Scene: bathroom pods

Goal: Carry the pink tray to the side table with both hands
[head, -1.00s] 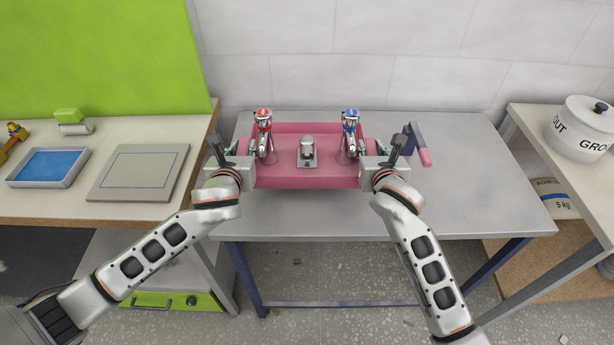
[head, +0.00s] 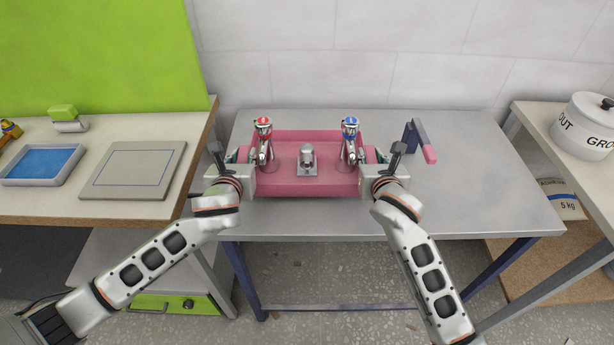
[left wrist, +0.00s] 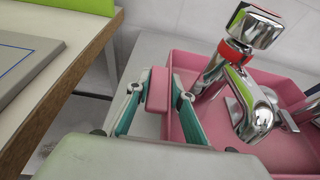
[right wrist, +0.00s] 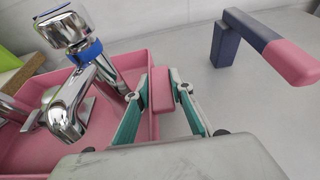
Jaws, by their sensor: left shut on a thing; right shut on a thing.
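The pink tray (head: 306,187) is over the grey metal table in the middle of the head view. It holds a red-ringed chrome tap (head: 263,140), a blue-ringed chrome tap (head: 350,140) and a small metal fitting (head: 307,160). My left gripper (left wrist: 157,92) is shut on the tray's left pink handle. My right gripper (right wrist: 163,92) is shut on its right pink handle. The tray looks level. I cannot tell whether its underside touches the tabletop.
The grey metal table (head: 460,190) has free room to the right. A navy and pink bracket (head: 418,140) stands there, right of my right gripper. A wooden counter (head: 110,206) with a grey board (head: 135,170) is on the left. A shelf with a white pot (head: 585,125) is on the right.

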